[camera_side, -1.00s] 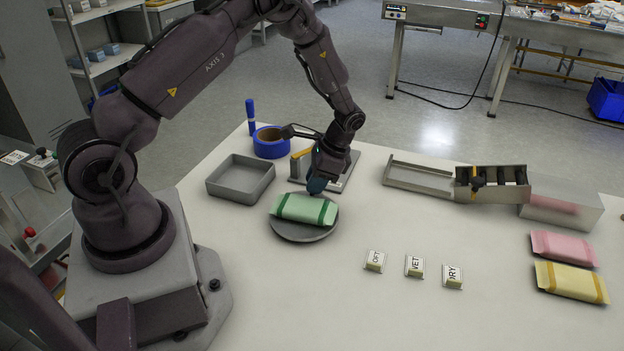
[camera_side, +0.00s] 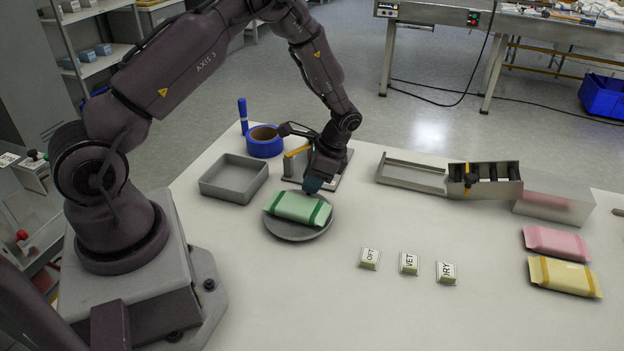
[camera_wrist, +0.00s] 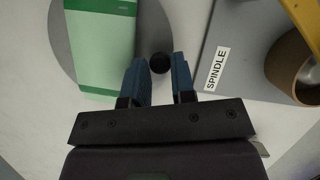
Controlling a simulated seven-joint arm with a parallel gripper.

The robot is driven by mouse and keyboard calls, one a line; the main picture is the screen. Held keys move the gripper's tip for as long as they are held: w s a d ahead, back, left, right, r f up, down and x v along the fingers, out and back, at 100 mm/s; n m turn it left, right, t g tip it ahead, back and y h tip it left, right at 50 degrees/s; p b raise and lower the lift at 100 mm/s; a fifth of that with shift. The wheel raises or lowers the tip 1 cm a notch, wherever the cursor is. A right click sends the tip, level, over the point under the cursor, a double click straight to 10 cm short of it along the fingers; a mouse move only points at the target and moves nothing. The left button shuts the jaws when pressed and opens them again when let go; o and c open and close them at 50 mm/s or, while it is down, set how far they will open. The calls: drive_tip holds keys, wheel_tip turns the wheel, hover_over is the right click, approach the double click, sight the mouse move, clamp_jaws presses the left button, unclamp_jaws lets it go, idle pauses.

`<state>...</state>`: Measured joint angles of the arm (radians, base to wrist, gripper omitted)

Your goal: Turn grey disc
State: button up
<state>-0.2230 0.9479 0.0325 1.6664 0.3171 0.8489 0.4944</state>
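The grey disc (camera_side: 296,236) lies on the white table, with a green packet (camera_side: 298,208) with darker green bands resting across it. In the wrist view, the disc (camera_wrist: 62,42) and packet (camera_wrist: 104,45) are at the upper left. My gripper (camera_side: 311,188) is low at the disc's far right edge, close to the packet. In the wrist view, the blue fingers of my gripper (camera_wrist: 160,72) are apart, and a small dark round knob (camera_wrist: 160,62) shows at the gap between their tips. Neither finger clearly touches it. The knob is hidden in the side view.
A grey tray (camera_side: 233,180), blue tape roll (camera_side: 264,142) and a plate labelled SPINDLE (camera_wrist: 235,45) lie close by. Three label blocks (camera_side: 408,263), a metal chute unit (camera_side: 486,182), a pink packet (camera_side: 557,243) and a yellow packet (camera_side: 565,277) are to the right.

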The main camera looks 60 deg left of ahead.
drive_tip(key=shift+o, duration=0.4)
drive_tip(key=shift+w+r, duration=0.1)
drive_tip(key=v, duration=1.3)
drive_tip(key=s+d+r+n+t+h, duration=0.1)
drive_tip(key=s+d+r+n+t, duration=0.2)
drive_tip(key=s+r, duration=0.6)
drive_tip(key=s+d+r+n+t+h, duration=0.1)
drive_tip(key=s+d+r+n+t, duration=0.1)
drive_tip(key=s+d+r+t, duration=0.4)
drive_tip(key=s+d+r, duration=0.2)
drive_tip(key=s+r, duration=0.2)
drive_tip(key=s, duration=0.2)
drive_tip(key=shift+s+d+n+t, duration=0.2)
drive_tip(key=shift+n+t, duration=0.1)
drive_tip(key=shift+n, duration=0.1)
